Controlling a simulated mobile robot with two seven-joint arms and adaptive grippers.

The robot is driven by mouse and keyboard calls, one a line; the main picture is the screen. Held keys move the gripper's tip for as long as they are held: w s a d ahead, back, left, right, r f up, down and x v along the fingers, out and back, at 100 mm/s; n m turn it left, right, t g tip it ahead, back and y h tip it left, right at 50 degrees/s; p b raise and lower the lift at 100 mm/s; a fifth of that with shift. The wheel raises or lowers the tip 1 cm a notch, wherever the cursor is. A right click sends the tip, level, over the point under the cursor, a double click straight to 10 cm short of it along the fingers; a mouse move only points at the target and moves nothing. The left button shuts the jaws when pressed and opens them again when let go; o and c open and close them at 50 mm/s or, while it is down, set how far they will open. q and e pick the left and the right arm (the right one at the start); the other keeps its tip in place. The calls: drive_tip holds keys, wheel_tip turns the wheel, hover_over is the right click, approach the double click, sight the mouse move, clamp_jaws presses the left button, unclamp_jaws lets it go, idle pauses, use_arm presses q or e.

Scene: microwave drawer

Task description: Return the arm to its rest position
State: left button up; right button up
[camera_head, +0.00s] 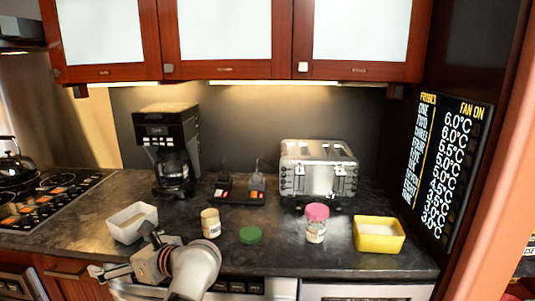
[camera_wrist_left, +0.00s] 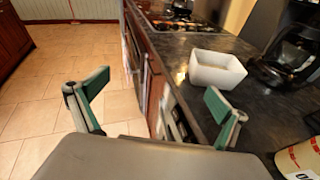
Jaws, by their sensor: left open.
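My left arm comes up from the bottom of the head view, with its left gripper (camera_head: 122,262) at the counter's front edge, pointing left. In the left wrist view the two green-padded fingers of the left gripper (camera_wrist_left: 155,105) are wide apart with nothing between them. Beyond them are the tiled floor and the cabinet fronts. A white open container (camera_head: 132,222) stands on the counter just behind the gripper, apart from it; it also shows in the left wrist view (camera_wrist_left: 217,76). My right gripper is not in view.
A cream jar (camera_head: 210,223) stands close behind my left wrist. A green lid (camera_head: 250,235), a pink-lidded jar (camera_head: 316,223) and a yellow container (camera_head: 379,234) are along the front of the counter (camera_head: 280,255). A coffee maker (camera_head: 170,150) and toaster (camera_head: 318,170) stand behind.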

use_arm(q)
wheel_tip(320, 180, up, 5)
drive_tip(key=s+m+t+y, duration=0.3)
drive_tip(key=m+t+y, duration=0.2)
drive_tip(key=m+t, duration=0.5)
drive_tip(key=d+f+m+t+h, duration=0.25)
drive_tip(key=d+m+h, duration=0.2)
drive_tip(key=m, duration=0.35)
drive_tip(key=s+d+f+m+t+h, duration=0.1)
drive_tip(key=d+f+m+t+h, duration=0.2)
drive_tip(key=m+h, duration=0.45)
drive_tip(key=d+f+m+t+h, duration=0.25)
drive_tip(key=d+m+h, duration=0.2)
drive_tip(key=m, duration=0.55)
drive_tip(key=s+d+f+m+g+h, duration=0.3)
drive_tip(key=f+m, duration=0.2)
drive_tip(key=f, duration=0.3)
drive_tip(key=s+d+f+m+g+h, duration=0.3)
drive_tip(key=f+m, duration=0.3)
drive_tip(key=f, duration=0.1)
drive_tip(key=s+a+f+m+g, duration=0.2)
drive_tip(key=s+f+m+g, duration=0.4)
drive_tip(key=s+f, duration=0.7)
wheel_tip(320, 180, down, 3)
drive_tip(key=shift+a+f+g+y, duration=0.2)
drive_tip(key=shift+a+g+y, duration=0.1)
drive_tip(key=shift+g+y, duration=0.2)
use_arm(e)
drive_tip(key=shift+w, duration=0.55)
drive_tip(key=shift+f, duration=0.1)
